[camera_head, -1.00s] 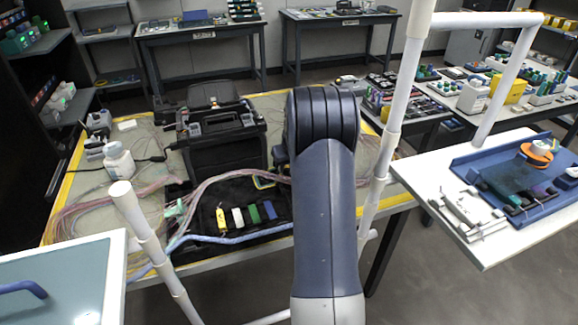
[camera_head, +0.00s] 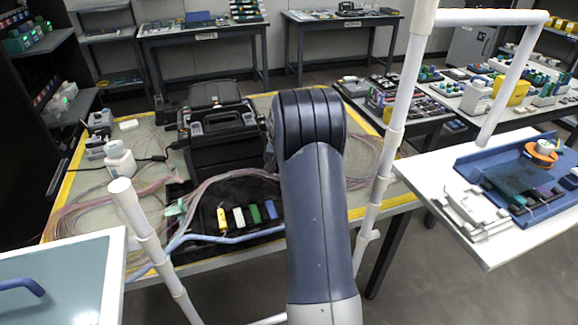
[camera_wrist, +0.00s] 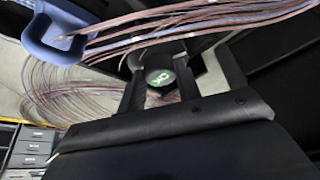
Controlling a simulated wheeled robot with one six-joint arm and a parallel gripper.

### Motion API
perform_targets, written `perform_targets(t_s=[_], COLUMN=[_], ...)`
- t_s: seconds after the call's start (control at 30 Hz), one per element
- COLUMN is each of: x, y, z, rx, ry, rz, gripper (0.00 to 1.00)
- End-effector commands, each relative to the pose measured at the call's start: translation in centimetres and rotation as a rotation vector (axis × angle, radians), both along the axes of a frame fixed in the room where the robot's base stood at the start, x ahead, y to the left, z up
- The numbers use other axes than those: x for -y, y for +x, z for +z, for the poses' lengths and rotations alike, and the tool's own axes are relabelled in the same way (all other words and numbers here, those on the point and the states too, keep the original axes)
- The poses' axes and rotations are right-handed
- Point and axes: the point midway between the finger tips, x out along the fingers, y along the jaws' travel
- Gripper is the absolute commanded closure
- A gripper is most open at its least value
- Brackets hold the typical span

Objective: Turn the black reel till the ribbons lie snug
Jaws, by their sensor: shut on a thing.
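In the wrist view a round black piece with a green-white mark on its face, which looks like the black reel (camera_wrist: 160,77), sits between the two fingers of my gripper (camera_wrist: 180,66). The fingers are shut on it; the exact contact is dark and hard to see. Pinkish ribbons (camera_wrist: 200,20) run across the top of the wrist view, just beyond the reel. More ribbons lie in loose curved loops at the left. In the head view the ribbons (camera_head: 225,178) run over the black mat. My arm hides the gripper and reel there.
A black splicer case (camera_head: 222,140) stands open on the table. Yellow, white, green and blue blocks (camera_head: 246,215) sit on the mat. A white bottle (camera_head: 119,162) stands left. A blue tray (camera_head: 520,190) lies on the right side table. White posts (camera_head: 392,130) rise near my arm.

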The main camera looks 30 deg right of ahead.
Motion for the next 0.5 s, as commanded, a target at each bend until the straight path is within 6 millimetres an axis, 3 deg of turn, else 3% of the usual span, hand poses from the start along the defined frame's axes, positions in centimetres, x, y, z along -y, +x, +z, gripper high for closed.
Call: perform_targets(t_s=[0.37,0.4,0.5], x=[-0.03,-0.03,-0.02], y=[0.03,0.03,0.02], z=[0.05,0.05,0.04], rx=[0.000,0.000,0.000], ry=[0.000,0.000,0.000], rz=[-0.004,-0.004,-0.004], gripper=[0.91,0.66,0.59])
